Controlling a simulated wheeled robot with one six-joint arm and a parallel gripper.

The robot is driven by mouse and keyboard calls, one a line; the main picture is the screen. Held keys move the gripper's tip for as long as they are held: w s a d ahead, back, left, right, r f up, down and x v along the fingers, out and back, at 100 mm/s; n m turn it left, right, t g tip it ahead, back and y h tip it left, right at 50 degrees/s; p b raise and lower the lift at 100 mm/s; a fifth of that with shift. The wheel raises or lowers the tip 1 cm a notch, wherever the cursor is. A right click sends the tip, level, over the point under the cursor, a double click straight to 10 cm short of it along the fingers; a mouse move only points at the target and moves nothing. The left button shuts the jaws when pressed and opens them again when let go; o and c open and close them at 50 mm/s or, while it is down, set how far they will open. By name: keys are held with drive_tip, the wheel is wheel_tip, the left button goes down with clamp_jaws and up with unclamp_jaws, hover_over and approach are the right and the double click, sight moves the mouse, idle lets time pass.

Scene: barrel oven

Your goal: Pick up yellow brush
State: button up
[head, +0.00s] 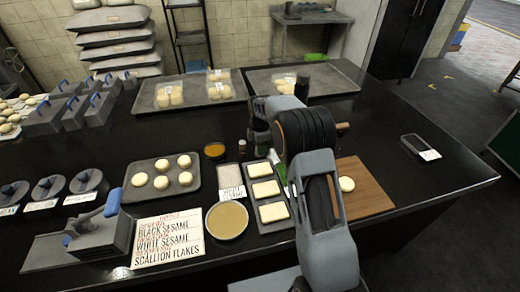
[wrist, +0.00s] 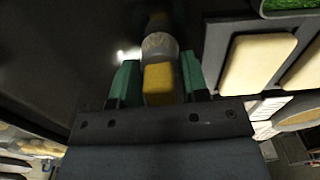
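My gripper (wrist: 160,78) shows in the wrist view with its two green fingers apart. A yellow block-like piece, likely part of the yellow brush (wrist: 158,85), lies between the fingers. Narrow gaps seem to show on both sides of it, so the fingers look open around it. A pale grey rounded part (wrist: 158,47) sits just beyond the yellow piece. In the head view my gripper (head: 258,143) points down at the dark counter, partly hidden by my arm. I cannot make out the brush there.
A tray with pale slabs (head: 250,182) is close by, also in the wrist view (wrist: 211,27). Nearby stand a sauce bowl (head: 215,150), a small brown bottle (head: 242,147), a bun tray (head: 133,194) and a wooden board (head: 372,200). The counter's right end is mostly clear.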

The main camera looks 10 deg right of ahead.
drive_tip(key=c, duration=0.4)
drive_tip(key=shift+r, duration=0.1)
drive_tip(key=shift+r, duration=0.55)
drive_tip(key=s+r, duration=0.4)
drive_tip(key=s+d+r+b, duration=0.1)
drive_tip(key=s+r, duration=0.3)
drive_tip(key=s, duration=0.1)
drive_tip(key=s+r+b, duration=0.1)
drive_tip(key=s+r, duration=0.2)
drive_tip(key=s, duration=0.2)
drive_tip(key=shift+d+r, duration=0.3)
drive_tip(key=shift+r, duration=0.1)
